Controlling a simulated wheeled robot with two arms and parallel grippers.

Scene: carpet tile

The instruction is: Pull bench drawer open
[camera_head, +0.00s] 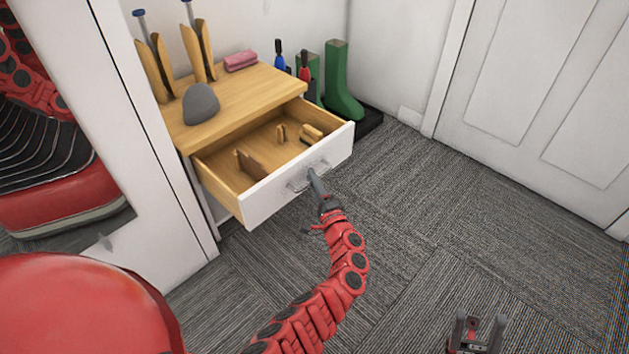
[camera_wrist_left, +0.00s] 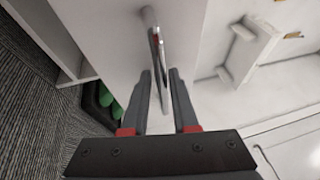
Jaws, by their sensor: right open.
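The bench is a small wooden-topped unit with a white-fronted drawer (camera_head: 300,182). The drawer stands well out from the bench, its light wood inside showing. A metal bar handle (camera_head: 296,187) is on its front; it also shows in the left wrist view (camera_wrist_left: 151,18). My left gripper (camera_head: 315,180) is at the handle, its two fingers (camera_wrist_left: 163,85) on either side of the bar and close against it. My right gripper (camera_head: 477,328) is open and empty, low over the carpet at the bottom right, away from the bench.
On the bench top (camera_head: 245,98) are a grey stone-like object (camera_head: 201,104), a pink folded item (camera_head: 241,60) and wooden upright pieces. Small wooden pieces lie in the drawer. Green boots (camera_head: 343,85) stand on a dark tray behind. Carpet before the drawer is clear.

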